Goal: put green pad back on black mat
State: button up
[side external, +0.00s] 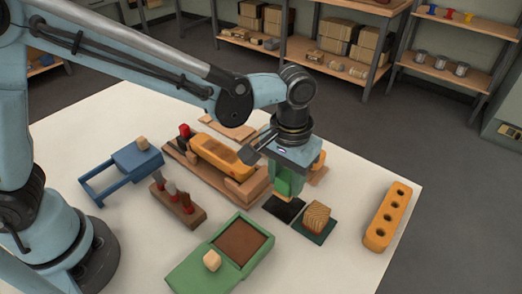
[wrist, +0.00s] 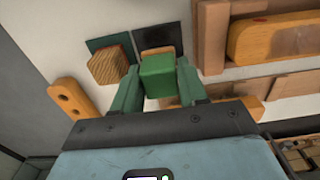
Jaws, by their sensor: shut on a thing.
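The green pad (wrist: 158,75) is a green block held between the two green fingers of my gripper (wrist: 157,88) in the wrist view. In the side view my gripper (side external: 287,182) points down, its green fingers and the pad hard to tell apart. The black mat (side external: 284,208) lies flat on the table just below and beside the fingers. In the wrist view the black mat (wrist: 165,28) shows past the pad, which hides part of it. The pad appears above the mat; I cannot tell whether they touch.
A wooden block (side external: 316,217) stands on a dark green mat (side external: 326,236) right beside the black mat. An orange holed bar (side external: 387,216) lies to the right. A wooden fixture with an orange piece (side external: 222,157) is close on the left. A green tray (side external: 205,272) is in front.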

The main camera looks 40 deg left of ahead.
aim_at(285, 191)
jog(key=shift+f, duration=1.85)
jog(key=shift+f, duration=0.1)
jog(key=o, duration=0.9)
jog(key=shift+o, duration=0.2)
